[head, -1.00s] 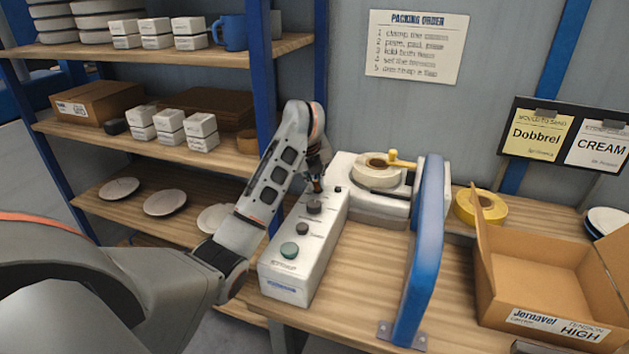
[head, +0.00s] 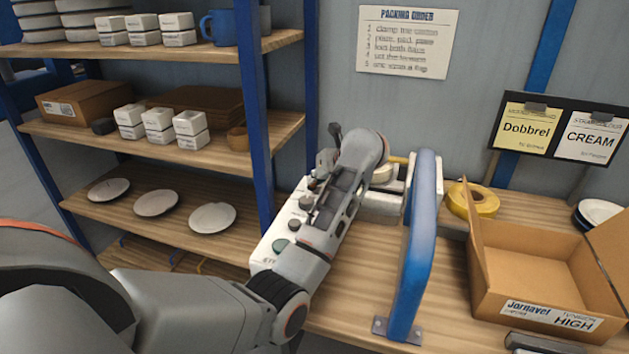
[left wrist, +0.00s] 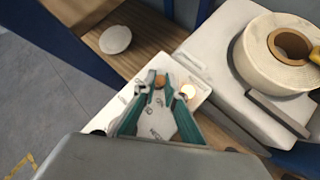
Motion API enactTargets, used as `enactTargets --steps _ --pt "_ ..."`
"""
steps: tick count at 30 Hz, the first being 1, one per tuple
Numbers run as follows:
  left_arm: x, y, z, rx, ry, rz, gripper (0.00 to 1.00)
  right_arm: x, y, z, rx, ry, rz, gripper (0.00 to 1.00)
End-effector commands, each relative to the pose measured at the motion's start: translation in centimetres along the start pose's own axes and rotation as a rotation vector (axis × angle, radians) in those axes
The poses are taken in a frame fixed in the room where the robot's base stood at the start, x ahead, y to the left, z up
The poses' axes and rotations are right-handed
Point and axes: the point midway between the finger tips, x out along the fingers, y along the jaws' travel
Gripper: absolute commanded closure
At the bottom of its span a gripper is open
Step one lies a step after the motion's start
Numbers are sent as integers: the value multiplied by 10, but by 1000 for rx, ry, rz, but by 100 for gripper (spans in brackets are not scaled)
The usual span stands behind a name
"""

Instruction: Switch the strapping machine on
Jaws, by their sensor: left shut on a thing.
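The white control box (head: 262,257) of the strapping machine stands on the bench, with a green button (head: 279,245) and dark knobs (head: 306,202) on its top. My left arm reaches over the box and hides part of the panel. My left gripper (head: 314,183) is at the panel's far end, shut on a small control there; its shape is mostly hidden by the fingers. In the left wrist view the teal fingers (left wrist: 167,88) point at the panel, near a small brown round part (left wrist: 160,81) and a bright round part (left wrist: 188,91). My right gripper is not in view.
A tape reel (left wrist: 270,52) sits on the machine beside the panel. A blue arch (head: 420,240) stands to the right on the bench. An open carton (head: 535,265) and yellow tape roll (head: 473,201) lie farther right. Shelves with plates (head: 213,217) and boxes are left.

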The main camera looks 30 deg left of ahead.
Motion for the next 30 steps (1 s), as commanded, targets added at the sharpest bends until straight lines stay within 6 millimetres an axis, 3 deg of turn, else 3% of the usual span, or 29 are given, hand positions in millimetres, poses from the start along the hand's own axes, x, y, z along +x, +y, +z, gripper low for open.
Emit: enactTargets --steps 18,19,20,30 --pt "0 -2 -1 19 -24 29 100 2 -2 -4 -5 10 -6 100" --pt "0 -2 -1 19 -24 29 82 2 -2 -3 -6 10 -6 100" --pt "0 -2 -1 19 -24 29 74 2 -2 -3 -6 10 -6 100" --pt "-1 -2 -1 19 -23 28 72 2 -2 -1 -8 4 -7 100"
